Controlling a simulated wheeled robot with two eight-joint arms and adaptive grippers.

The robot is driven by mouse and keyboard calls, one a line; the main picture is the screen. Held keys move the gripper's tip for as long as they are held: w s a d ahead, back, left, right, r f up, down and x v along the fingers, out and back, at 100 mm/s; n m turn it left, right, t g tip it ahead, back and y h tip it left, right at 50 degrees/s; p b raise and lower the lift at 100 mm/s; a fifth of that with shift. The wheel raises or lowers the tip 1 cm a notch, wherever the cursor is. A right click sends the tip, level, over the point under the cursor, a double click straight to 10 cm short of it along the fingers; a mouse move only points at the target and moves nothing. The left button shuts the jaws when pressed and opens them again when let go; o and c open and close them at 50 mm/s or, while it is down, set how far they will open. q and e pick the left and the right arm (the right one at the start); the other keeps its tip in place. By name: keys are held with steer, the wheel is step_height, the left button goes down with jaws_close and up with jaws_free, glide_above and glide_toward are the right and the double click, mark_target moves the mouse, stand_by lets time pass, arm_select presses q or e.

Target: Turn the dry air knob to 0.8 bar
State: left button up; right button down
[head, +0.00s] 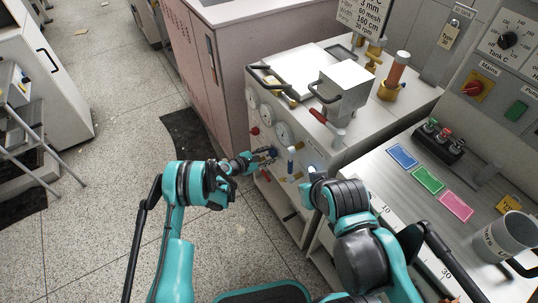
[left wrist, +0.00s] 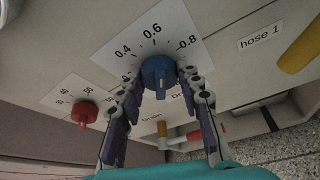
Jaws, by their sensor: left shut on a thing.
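The blue dry air knob (left wrist: 158,72) sits on a white dial plate (left wrist: 128,38) marked 0.4, 0.6 and 0.8 in the left wrist view. My left gripper (left wrist: 162,88) has its two fingers on either side of the knob and is shut on it. I cannot tell exactly which mark the knob points to. In the head view my left gripper (head: 268,153) reaches the front panel of the white cabinet (head: 318,150), hiding the knob. The end of my right arm (head: 314,180) is near the cabinet's right front edge; its finger state cannot be made out.
A red knob (left wrist: 82,112) with its own dial is to the left of the blue one in the left wrist view. A "hose 1" label (left wrist: 262,42) and a yellow part (left wrist: 300,50) are to the right. Round gauges (head: 283,132) line the cabinet front. The floor at left is open.

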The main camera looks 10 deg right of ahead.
arm_select(q)
steer(key=shift+m+t, duration=0.6)
steer(key=shift+m, duration=0.2)
steer(key=o, duration=1.2)
steer(key=shift+c, duration=0.2)
